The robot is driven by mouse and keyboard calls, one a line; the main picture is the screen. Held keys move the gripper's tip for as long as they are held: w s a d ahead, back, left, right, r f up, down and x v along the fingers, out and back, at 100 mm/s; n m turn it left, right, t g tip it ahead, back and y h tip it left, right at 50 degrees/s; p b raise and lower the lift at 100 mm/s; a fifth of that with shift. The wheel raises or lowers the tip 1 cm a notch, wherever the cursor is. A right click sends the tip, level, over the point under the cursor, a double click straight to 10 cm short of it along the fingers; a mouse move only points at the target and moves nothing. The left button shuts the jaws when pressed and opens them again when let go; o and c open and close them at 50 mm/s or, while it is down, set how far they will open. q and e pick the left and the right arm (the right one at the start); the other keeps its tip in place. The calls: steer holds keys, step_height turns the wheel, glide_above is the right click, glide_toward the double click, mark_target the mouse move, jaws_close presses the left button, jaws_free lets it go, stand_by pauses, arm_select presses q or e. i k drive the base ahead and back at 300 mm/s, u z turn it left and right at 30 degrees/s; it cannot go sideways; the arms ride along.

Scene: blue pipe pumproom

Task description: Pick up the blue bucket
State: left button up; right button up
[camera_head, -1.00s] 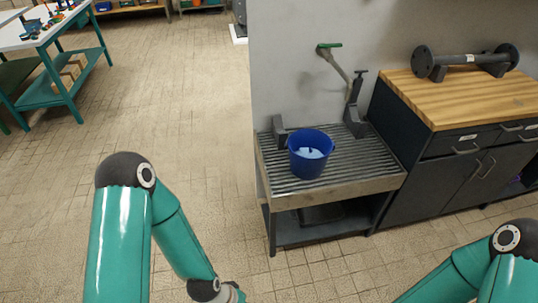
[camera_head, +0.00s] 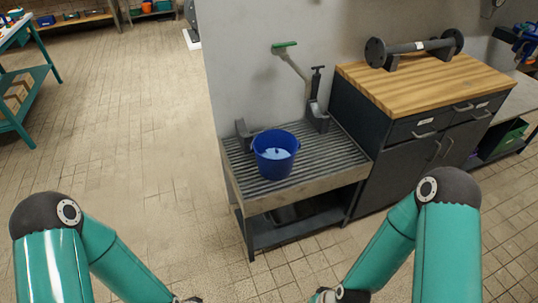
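The blue bucket (camera_head: 275,163) stands upright on the ribbed metal top of a low sink stand (camera_head: 300,186), near its left part. Something pale shows inside the bucket, with a small dark thing in it. My two teal arms come in from the lower left and lower right, in front of the stand and apart from the bucket. Both of my grippers lie below the bottom edge of the picture, so their fingers do not show.
A dark cabinet with a wooden top (camera_head: 430,84) adjoins the stand on the right and bears a grey flanged pipe (camera_head: 415,46). A teal workbench (camera_head: 22,95) stands far left. The tiled floor between is clear.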

mark_target(275, 150)
steer(key=i, duration=0.95)
steer(key=z, duration=0.05)
